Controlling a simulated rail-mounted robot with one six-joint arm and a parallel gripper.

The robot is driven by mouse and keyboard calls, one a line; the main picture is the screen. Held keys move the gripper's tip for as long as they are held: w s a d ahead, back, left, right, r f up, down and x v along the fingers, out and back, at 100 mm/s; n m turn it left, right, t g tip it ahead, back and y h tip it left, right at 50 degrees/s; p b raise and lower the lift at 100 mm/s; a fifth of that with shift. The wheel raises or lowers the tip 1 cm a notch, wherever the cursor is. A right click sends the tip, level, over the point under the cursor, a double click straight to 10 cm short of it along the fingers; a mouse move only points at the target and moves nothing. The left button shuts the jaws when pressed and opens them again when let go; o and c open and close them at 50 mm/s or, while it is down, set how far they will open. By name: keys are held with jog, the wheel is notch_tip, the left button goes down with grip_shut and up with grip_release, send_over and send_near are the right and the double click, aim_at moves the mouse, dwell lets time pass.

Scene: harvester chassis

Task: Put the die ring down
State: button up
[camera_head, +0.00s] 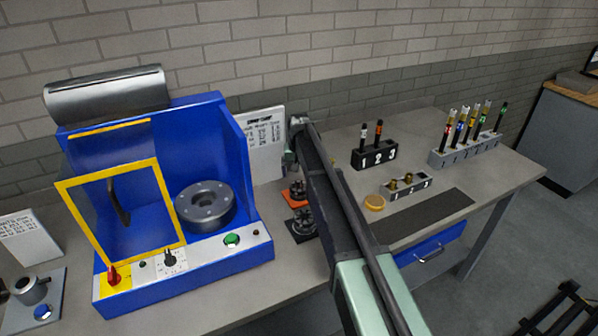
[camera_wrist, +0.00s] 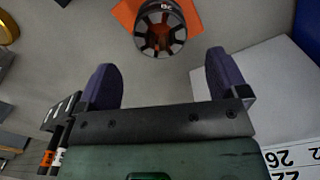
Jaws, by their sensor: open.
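A dark, slotted die ring (camera_wrist: 162,30) sits on an orange pad (camera_wrist: 126,14) in the wrist view, between and beyond my fingertips. In the head view a dark slotted ring (camera_head: 299,188) stands on the orange pad (camera_head: 287,197), just left of my arm. A second, similar ring (camera_head: 303,219) is on a black pad (camera_head: 294,231) in front of it. My gripper (camera_wrist: 163,75) is open, its two purple fingers wide apart with nothing between them. The ring on the orange pad is clear of both fingers. In the head view my arm mostly hides the gripper.
A blue machine (camera_head: 222,262) with a yellow-framed guard stands left. A printed sheet (camera_head: 266,140) leans at the wall. Right of my arm are a black numbered holder (camera_head: 374,158), a small grey rack (camera_head: 408,190), a gold disc (camera_head: 375,202) and a dark mat (camera_head: 425,217).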

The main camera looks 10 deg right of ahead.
notch_tip(320, 180, up, 6)
jog(key=p, duration=0.4)
jog(key=s+n, duration=0.1)
jog(key=s, duration=3.5)
notch_tip(320, 180, down, 4)
jog(key=b, duration=0.4)
jog(key=shift+f+b, duration=0.2)
jog(key=shift+b, duration=0.1)
